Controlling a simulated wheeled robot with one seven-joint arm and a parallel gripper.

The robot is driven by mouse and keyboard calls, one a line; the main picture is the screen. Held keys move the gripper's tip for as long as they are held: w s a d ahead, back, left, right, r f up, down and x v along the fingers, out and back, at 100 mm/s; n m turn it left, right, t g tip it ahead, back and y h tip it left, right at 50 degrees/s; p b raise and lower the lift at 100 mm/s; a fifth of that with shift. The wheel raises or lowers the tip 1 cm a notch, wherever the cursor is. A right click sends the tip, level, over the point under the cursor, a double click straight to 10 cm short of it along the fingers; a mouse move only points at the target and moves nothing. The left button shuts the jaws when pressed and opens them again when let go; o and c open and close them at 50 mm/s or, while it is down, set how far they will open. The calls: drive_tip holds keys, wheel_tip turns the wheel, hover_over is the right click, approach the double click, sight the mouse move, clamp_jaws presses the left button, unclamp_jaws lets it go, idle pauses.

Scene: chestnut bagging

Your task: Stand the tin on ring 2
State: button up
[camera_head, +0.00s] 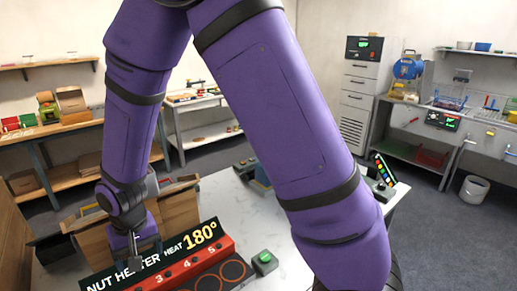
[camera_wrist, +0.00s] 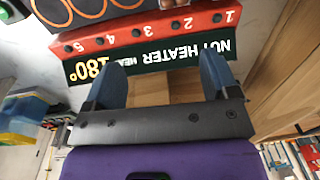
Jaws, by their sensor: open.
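The nut heater shows its dark sign (camera_head: 150,264) and red numbered front (camera_head: 190,262) in the head view; its orange-edged rings (camera_head: 234,270) sit behind 4 and 5. In the wrist view the heater front (camera_wrist: 145,33) appears upside down, with numbers 1 to 5. Number 2 (camera_wrist: 188,22) is readable, but its ring is mostly cut off by the top edge. I cannot make out a tin in either view; a small brownish thing at the wrist view's top edge is too cropped to identify. My gripper (camera_head: 136,262) is open and empty, its fingers (camera_wrist: 160,72) apart before the sign.
Cardboard boxes (camera_head: 175,212) stand behind my gripper on the left. A small box with a green button (camera_head: 265,262) sits right of the rings. The white table (camera_head: 245,215) has bare surface behind the heater. A coloured-button panel (camera_head: 382,170) stands at its right end.

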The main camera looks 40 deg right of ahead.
drive_tip(key=s+d+r+t, duration=0.2)
drive_tip(key=s+d+r, duration=0.3)
drive_tip(key=d+r, duration=0.5)
drive_tip(key=s+d+r+t, duration=0.1)
drive_tip(key=s+d+r, duration=0.5)
drive_tip(key=r, duration=0.8)
drive_tip(key=s+d+r+t, duration=0.1)
drive_tip(key=s+d+r, duration=0.3)
drive_tip(key=s, duration=0.4)
drive_tip(key=shift+s+d+t, duration=0.25)
drive_tip(key=shift+d+t, duration=0.05)
drive_tip(key=shift+d, duration=0.35)
